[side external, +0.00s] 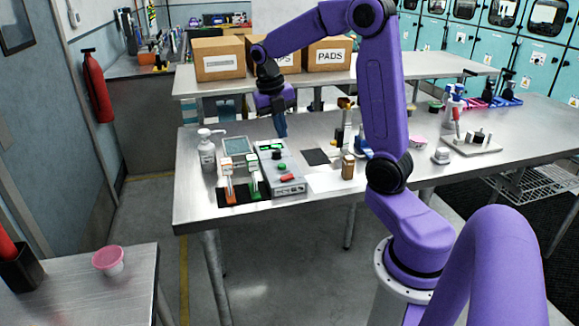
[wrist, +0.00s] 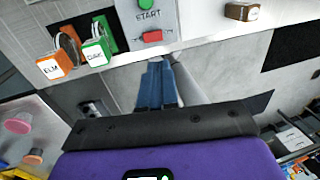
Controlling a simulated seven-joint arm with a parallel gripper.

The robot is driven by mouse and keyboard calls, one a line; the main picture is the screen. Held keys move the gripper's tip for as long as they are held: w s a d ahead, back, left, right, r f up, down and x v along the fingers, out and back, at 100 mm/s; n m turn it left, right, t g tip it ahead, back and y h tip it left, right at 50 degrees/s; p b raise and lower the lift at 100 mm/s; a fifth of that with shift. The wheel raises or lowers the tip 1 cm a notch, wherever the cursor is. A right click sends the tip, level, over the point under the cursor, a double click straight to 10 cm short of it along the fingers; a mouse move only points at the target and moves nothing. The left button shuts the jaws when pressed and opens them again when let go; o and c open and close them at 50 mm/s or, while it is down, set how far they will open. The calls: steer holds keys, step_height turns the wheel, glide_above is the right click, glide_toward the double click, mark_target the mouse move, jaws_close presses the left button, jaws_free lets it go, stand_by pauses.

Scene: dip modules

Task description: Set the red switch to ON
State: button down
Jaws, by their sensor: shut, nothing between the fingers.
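The red switch (wrist: 152,36) sits on the face of a grey control box (wrist: 163,14), just below the START label and a green button (wrist: 146,3) in the wrist view. In the side view the red switch (side external: 286,177) is at the near end of the box. Whether it stands at ON cannot be told. My gripper (side external: 282,134) is shut and empty, with its blue fingers pointing down above the table, behind the box's far end. In the wrist view the closed fingertips (wrist: 155,62) show below the red switch, apart from it.
Orange and green labelled modules (wrist: 54,65) (wrist: 94,52) stand on a black mat left of the box. A pump bottle (side external: 207,152) and a small display (side external: 238,147) are nearby. A brown bottle (side external: 348,166) stands to the right. Cardboard boxes (side external: 218,58) are on the back table.

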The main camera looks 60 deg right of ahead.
mark_target(291, 175)
steer(key=f, duration=0.4)
steer(key=s+d+f, duration=0.1)
steer(key=f, duration=0.7)
steer(key=shift+s+d, duration=0.3)
steer(key=shift+s, duration=0.05)
steer(key=shift+f, duration=0.1)
steer(key=shift+s+d+f, duration=0.1)
steer(key=shift+s+f, duration=0.05)
steer(key=shift+f, duration=0.1)
steer(key=shift+w+a+r, duration=0.15)
steer(key=shift+w+a, duration=0.5)
steer(key=shift+r, duration=0.15)
